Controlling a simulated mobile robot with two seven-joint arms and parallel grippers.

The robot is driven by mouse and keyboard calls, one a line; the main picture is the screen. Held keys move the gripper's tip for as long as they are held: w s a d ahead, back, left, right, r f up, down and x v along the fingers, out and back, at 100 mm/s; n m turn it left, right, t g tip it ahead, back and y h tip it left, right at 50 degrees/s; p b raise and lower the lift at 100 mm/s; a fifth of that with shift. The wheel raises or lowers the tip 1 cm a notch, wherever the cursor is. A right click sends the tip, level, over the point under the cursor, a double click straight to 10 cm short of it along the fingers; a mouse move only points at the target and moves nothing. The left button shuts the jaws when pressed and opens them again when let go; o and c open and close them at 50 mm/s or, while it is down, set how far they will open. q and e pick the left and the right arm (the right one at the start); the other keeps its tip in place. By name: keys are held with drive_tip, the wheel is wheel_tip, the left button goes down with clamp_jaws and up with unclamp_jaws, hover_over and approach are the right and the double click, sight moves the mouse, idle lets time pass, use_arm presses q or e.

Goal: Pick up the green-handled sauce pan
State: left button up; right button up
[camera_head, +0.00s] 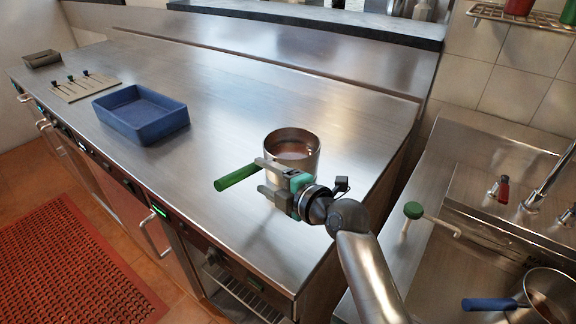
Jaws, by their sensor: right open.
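The green-handled sauce pan (293,145) stands upright on the steel counter (235,80), near its right end. Its pot is steel with a brownish inside. Its green handle (237,177) points to the lower left, toward the counter's front edge. My right gripper (262,177) is open, with its fingers pointing left at the inner end of the green handle. It partly covers the join between pot and handle. I cannot tell whether the fingers touch the handle. My left gripper is not in view.
A blue tray (139,128) sits at the counter's left part, beside a board with several small tools (84,87). A blue-handled pan (549,297) sits in the sink area at the lower right. The counter's middle is clear.

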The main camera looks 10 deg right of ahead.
sight(254, 169)
drive_tip(key=shift+r+x, duration=0.15)
drive_tip(key=shift+x, duration=1.05)
drive_tip(key=shift+r+x, duration=0.2)
drive_tip(key=shift+x, duration=1)
drive_tip(key=shift+a, duration=0.15)
clamp_jaws()
drive_tip(key=shift+r, duration=0.25)
